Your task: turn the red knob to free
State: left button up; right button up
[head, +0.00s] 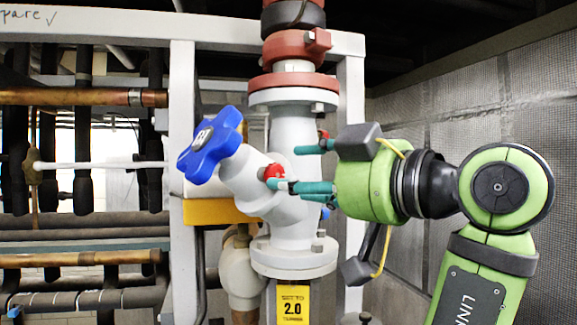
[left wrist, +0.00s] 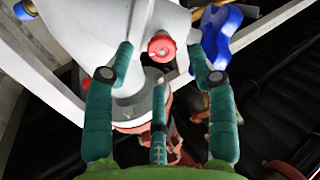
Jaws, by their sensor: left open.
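The red knob (head: 273,171) is small and sits on the side of a white valve body (head: 293,135). In the left wrist view the red knob (left wrist: 161,46) shows between and slightly beyond two teal fingertips, with gaps on both sides. My left gripper (head: 288,168), green with teal fingers, is open and empty at the valve's right side. In the head view a lower fingertip overlaps the knob's lower edge; I cannot tell whether it touches. In the left wrist view the third finger of the gripper (left wrist: 160,68) points up below the knob. My right gripper is not in view.
A blue handwheel (head: 210,145) sits on the valve's angled neck, left of the knob. A red-brown flange (head: 293,84) and pipe are above. Grey frame posts (head: 183,110) stand beside the valve. A yellow tag (head: 293,305) hangs below. A grey mesh wall (head: 480,90) is at right.

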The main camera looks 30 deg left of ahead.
aim_at(277, 175)
pick_arm(q)
jog(key=x, duration=0.2)
jog(key=shift+a+r+p, duration=0.1)
jog(key=shift+a+p, duration=0.15)
jog(key=shift+p, duration=0.1)
jog(key=shift+a, duration=0.4)
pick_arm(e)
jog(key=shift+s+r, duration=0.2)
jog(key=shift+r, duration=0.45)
pick_arm(q)
jog(key=shift+d, duration=0.15)
grip_shut()
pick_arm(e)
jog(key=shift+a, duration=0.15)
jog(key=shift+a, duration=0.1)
